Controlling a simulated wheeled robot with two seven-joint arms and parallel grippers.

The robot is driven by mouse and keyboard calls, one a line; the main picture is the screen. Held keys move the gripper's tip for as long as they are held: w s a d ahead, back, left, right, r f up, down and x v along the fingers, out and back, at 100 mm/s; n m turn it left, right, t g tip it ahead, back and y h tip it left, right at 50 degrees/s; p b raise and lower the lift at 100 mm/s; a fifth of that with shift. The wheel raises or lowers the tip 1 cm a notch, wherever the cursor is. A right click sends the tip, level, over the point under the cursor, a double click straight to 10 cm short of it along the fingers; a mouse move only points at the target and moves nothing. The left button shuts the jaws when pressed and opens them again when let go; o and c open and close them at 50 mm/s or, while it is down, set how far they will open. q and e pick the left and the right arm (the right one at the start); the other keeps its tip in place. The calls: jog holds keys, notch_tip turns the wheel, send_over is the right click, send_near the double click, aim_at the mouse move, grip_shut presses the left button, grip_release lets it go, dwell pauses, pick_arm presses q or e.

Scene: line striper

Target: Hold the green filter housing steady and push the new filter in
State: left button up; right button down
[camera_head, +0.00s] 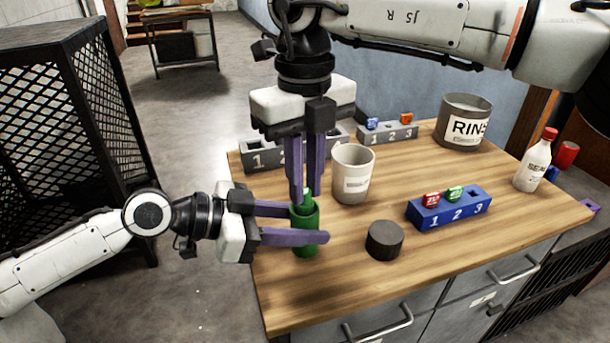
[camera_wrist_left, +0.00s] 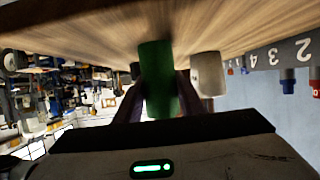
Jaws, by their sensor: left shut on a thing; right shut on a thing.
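The green filter housing (camera_head: 306,219) stands upright near the left edge of the wooden table. My left gripper (camera_head: 308,225) is shut on it from the left, one finger on each side. In the left wrist view the housing (camera_wrist_left: 158,78) fills the space between the purple fingers. My right gripper (camera_head: 306,196) points straight down above the housing and is shut on the new filter (camera_head: 306,199), a green piece at the housing's mouth. The fingers hide most of the filter, so I cannot tell how deep it sits.
A beige cup (camera_head: 353,174) stands close right of my right gripper. A dark round puck (camera_head: 384,240) lies to the front right. A blue numbered rack (camera_head: 447,209) holds red and green pieces. Grey racks, a RINSE pot (camera_head: 463,122) and a white bottle (camera_head: 535,160) stand farther off.

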jog(key=shift+f, duration=0.65)
jog(key=c, duration=1.3)
grip_release()
jog(key=shift+r, duration=0.1)
jog(key=shift+r, duration=3.45)
pick_arm(q)
jog(key=o, duration=1.4)
jog(key=shift+a, duration=0.1)
